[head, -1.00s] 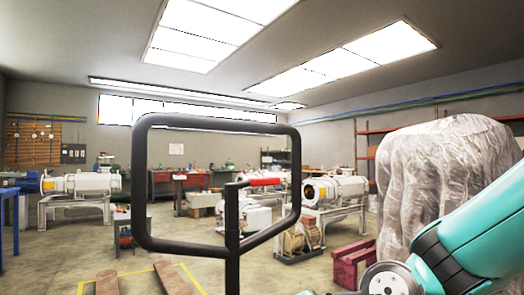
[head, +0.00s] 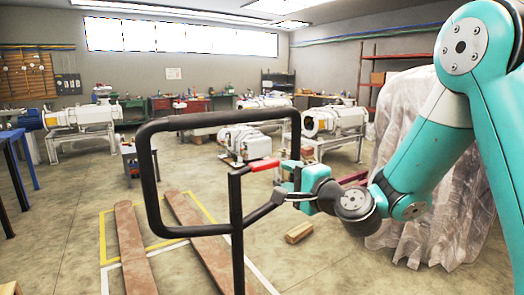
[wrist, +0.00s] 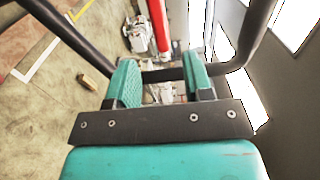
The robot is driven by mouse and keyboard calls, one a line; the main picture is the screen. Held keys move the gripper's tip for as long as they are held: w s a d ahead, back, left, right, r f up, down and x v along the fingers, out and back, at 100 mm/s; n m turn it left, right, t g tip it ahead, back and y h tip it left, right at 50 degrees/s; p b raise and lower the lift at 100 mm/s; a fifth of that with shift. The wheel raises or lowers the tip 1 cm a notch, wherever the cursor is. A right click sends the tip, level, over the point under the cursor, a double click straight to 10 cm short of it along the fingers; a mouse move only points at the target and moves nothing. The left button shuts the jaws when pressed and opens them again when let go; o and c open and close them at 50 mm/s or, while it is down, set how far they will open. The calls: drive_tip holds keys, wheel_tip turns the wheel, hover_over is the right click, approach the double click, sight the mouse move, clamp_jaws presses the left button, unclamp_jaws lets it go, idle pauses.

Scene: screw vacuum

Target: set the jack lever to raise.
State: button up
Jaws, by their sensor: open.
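The jack lever is a red grip (head: 264,165) at the top of the black post, inside the looped black handle (head: 150,190) of a jack. It lies nearly level and points right. My gripper (head: 288,172) is just right of the lever's red end, with its teal jaws apart. In the wrist view the red lever (wrist: 158,25) runs up the picture ahead of the open, empty-looking jaws (wrist: 160,78). A dark bar of the handle crosses the space between the jaws. I cannot tell if any finger touches the lever or handle.
The jack's brown forks (head: 135,250) lie on the floor inside yellow and white lines. A wooden block (head: 299,233) lies on the floor. A wrapped bulky object (head: 400,200) stands behind my arm. White pumps (head: 335,120) stand further back.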

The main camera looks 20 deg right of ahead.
sight(262, 162)
drive_tip(key=p+x, duration=0.9)
drive_tip(key=shift+w+a+r, duration=0.1)
drive_tip(key=shift+w+r, duration=0.1)
drive_tip(key=shift+r, duration=0.05)
drive_tip(key=shift+w+a+f+p, duration=0.15)
drive_tip(key=shift+w+p, duration=0.35)
drive_tip(key=shift+w, duration=0.05)
drive_tip(key=shift+w+a+f+p, duration=0.15)
drive_tip(key=shift+w+p, duration=0.35)
